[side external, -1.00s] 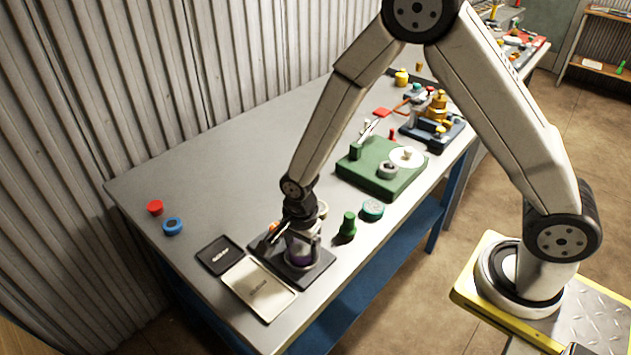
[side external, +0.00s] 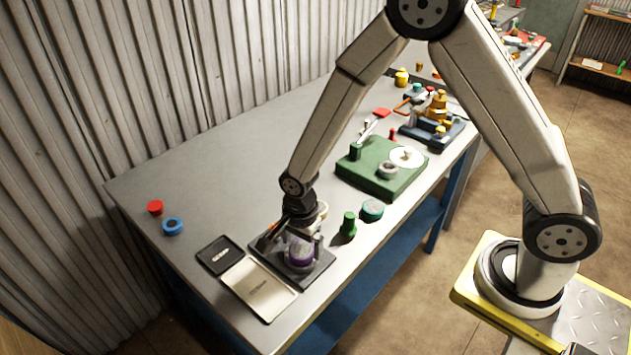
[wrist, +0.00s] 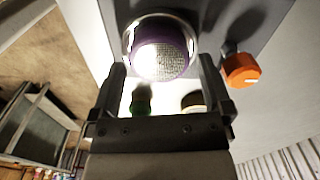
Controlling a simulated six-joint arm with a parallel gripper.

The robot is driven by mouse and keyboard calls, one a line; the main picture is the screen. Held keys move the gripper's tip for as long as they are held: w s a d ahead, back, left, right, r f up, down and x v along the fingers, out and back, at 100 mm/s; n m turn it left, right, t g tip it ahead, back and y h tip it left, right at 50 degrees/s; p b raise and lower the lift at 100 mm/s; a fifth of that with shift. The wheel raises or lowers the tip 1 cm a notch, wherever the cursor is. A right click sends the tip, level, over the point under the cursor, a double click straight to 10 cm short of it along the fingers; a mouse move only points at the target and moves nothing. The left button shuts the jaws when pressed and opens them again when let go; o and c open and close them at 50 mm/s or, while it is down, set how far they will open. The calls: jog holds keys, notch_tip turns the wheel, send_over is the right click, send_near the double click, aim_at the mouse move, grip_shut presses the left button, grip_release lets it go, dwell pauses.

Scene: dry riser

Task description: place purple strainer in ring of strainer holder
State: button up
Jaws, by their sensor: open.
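The purple strainer (wrist: 162,52) shows in the wrist view as a purple rim around a fine mesh. It sits within a silvery ring (wrist: 130,38), which appears to be the strainer holder's ring. In the side view the purple strainer (side external: 301,251) is over the dark base plate of the holder (side external: 300,277) near the table's front edge. My gripper (wrist: 160,72) is open, its two fingers on either side of and short of the strainer in the wrist view. In the side view the gripper is just behind the strainer, and its fingertips are hard to make out.
An orange knob (wrist: 241,69) is beside the ring. A green knobbed piece (side external: 348,226) and a teal round piece (side external: 372,210) stand to the right. A pale plate (side external: 258,288) and black plate (side external: 220,255) lie left.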

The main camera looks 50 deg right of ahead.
aim_at(309, 247)
notch_tip(309, 247, up, 11)
jog(key=shift+r, duration=0.2)
dwell(0.5)
dwell(0.6)
jog(key=s+d+n+t, duration=0.2)
jog(key=s+d+n, duration=0.7)
jog(key=n, duration=0.7)
jog(key=shift+d+r+t, duration=0.3)
jog(key=shift+d+r, duration=0.1)
jog(key=shift+r, duration=0.05)
